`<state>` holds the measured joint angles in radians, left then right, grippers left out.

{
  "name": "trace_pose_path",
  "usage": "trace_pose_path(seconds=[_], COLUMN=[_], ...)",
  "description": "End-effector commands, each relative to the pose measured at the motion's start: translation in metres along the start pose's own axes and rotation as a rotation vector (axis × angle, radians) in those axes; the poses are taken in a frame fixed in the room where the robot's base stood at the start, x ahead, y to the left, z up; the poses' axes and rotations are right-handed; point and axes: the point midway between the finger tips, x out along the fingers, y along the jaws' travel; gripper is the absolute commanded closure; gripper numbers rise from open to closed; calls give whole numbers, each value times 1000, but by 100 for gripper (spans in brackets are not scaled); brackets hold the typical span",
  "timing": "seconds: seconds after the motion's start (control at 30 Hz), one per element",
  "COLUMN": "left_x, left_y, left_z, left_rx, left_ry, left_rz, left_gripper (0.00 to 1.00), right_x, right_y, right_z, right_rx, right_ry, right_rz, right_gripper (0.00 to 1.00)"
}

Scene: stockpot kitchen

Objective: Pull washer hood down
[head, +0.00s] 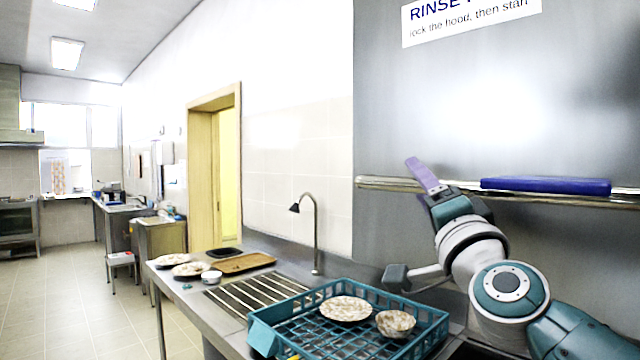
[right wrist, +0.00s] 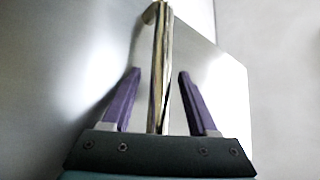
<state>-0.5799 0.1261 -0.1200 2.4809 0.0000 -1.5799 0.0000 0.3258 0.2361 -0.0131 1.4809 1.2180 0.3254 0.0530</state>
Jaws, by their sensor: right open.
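The washer hood (head: 570,110) is a large raised grey metal panel at the right of the head view, with a white sign on it. A metal bar (head: 390,183) runs along its lower edge, with a blue grip (head: 545,186) to the right of my gripper. My right gripper (head: 424,176), with purple fingers, is at the bar, left of the blue grip. In the right wrist view the bar (right wrist: 162,50) stands between the two spread fingers of this gripper (right wrist: 158,72), with gaps on both sides. My left gripper is not in view.
A teal dish rack (head: 432,318) with a patterned plate (head: 346,308) and bowl (head: 396,323) stands below my right arm. Left of it are a tap (head: 315,230), a brown tray (head: 243,263) and more dishes on the steel counter. Open floor lies at the left.

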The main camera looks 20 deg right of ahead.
Motion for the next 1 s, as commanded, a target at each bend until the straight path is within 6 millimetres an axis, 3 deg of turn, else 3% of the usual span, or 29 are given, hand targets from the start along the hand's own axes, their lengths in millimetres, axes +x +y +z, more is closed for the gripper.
trace_pose_path(seconds=[0.23,0.77,1.0], left_x=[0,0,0], left_y=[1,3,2], left_z=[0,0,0], left_rx=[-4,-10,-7], left_ry=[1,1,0], left_rz=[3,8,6], left_gripper=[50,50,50], right_x=[1,1,1], right_y=[0,0,0], right_z=[0,0,0], right_rx=[0,0,0], right_ry=[-1,-1,-1], right_rz=[0,0,0], right_gripper=[40,99,100])
